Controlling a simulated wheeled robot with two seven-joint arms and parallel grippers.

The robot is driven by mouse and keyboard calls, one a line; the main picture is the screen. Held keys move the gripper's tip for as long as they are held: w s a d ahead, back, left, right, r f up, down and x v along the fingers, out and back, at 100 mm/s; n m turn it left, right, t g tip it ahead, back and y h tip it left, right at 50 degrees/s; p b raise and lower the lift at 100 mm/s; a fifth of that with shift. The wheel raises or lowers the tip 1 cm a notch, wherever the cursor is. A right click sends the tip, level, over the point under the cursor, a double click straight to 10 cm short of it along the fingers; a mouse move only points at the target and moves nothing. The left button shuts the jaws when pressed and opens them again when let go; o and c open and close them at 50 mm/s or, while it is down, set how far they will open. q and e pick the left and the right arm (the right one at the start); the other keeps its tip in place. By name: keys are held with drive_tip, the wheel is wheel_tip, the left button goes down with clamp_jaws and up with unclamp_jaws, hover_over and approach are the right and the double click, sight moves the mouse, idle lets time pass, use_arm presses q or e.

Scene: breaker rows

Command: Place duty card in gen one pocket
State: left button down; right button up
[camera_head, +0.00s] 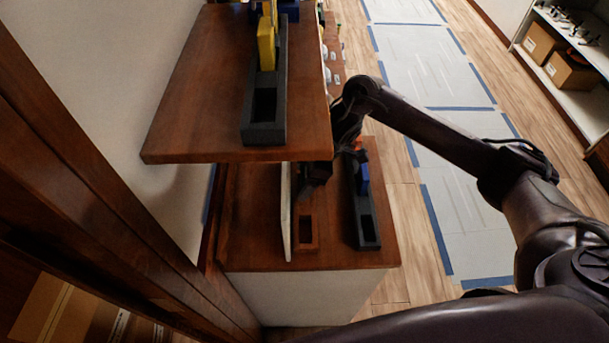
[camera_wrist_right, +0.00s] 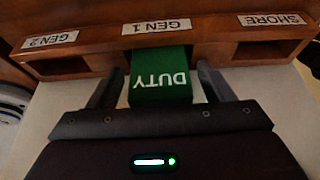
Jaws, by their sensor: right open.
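The green duty card (camera_wrist_right: 160,84), its DUTY lettering upside down, shows in the right wrist view. Its far end is at the pocket under the GEN 1 label (camera_wrist_right: 158,27); how deep it sits inside I cannot tell. The wooden pocket rack (camera_wrist_right: 92,62) also carries GEN 2 and SHORE labels. My right gripper (camera_wrist_right: 160,82) is open, with one finger on each side of the card and small gaps visible. In the head view, my right gripper (camera_head: 318,178) is dark and partly hidden at the upper shelf's edge. My left gripper is out of view.
The upper wooden shelf (camera_head: 190,125) overhangs the lower wooden counter (camera_head: 250,245). A dark slotted rail (camera_head: 263,133) with a yellow piece (camera_head: 266,43) lies on the upper shelf. Another dark rail (camera_head: 368,230) with a blue piece (camera_head: 363,178) lies on the counter. A pale upright panel (camera_head: 287,215) stands nearby.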

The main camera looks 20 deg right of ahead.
drive_tip(key=shift+r, duration=0.2)
drive_tip(key=b+v, duration=0.1)
drive_tip(key=v, duration=0.4)
drive_tip(key=shift+d+r, duration=0.15)
drive_tip(key=shift+r, duration=0.05)
drive_tip(key=p+v, duration=0.1)
drive_tip(key=v, duration=0.5)
drive_tip(key=shift+r, duration=0.25)
drive_tip(key=shift+s+d+f, duration=0.1)
drive_tip(key=shift+s+d, duration=0.05)
